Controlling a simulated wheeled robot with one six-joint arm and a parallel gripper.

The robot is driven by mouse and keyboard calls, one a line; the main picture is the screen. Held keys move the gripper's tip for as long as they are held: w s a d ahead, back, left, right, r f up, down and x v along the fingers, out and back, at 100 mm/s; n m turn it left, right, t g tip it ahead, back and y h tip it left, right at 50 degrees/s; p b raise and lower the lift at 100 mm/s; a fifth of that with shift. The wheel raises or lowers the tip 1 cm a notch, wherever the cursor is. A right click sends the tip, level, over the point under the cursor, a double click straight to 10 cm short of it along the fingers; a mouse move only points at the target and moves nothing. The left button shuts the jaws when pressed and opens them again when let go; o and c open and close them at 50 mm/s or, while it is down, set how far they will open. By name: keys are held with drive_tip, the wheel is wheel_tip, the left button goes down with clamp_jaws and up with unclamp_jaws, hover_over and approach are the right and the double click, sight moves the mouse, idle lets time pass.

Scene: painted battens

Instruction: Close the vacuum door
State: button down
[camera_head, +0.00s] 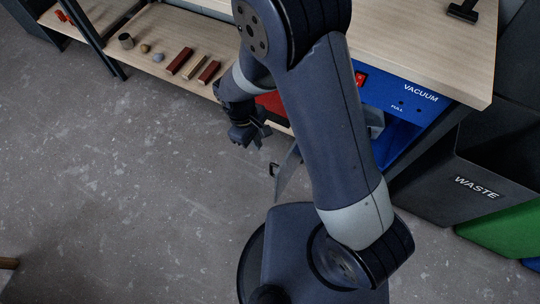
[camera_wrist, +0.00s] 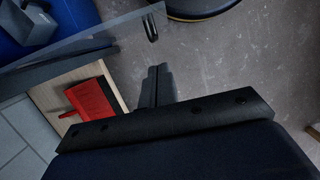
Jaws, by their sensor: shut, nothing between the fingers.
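The vacuum (camera_head: 420,97) is a blue unit under the bench top, labelled VACUUM, partly hidden by my arm. Its door (camera_head: 289,174) is a grey panel standing open, swung out from the unit, with a dark handle (camera_head: 274,169) near its free edge. In the wrist view the door (camera_wrist: 85,37) crosses the upper left, its handle (camera_wrist: 151,28) at the right end. The blue unit (camera_wrist: 72,15) shows behind it. My gripper (camera_head: 257,141) is shut and empty, left of the door's free edge. In the wrist view my gripper (camera_wrist: 158,72) points up just below the handle, with no clear contact.
A red object (camera_wrist: 92,99) lies on wood beside my gripper in the wrist view. A waste bin (camera_head: 470,185) stands at right.

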drive_tip(key=s+d+f, duration=0.2)
drive_tip(key=d+f, duration=0.3)
drive_tip(key=f, duration=0.1)
drive_tip(key=shift+s+f+p, duration=0.2)
drive_tip(key=shift+f+p, duration=0.05)
drive_tip(key=shift+p, duration=0.05)
drive_tip(key=shift+d, duration=0.1)
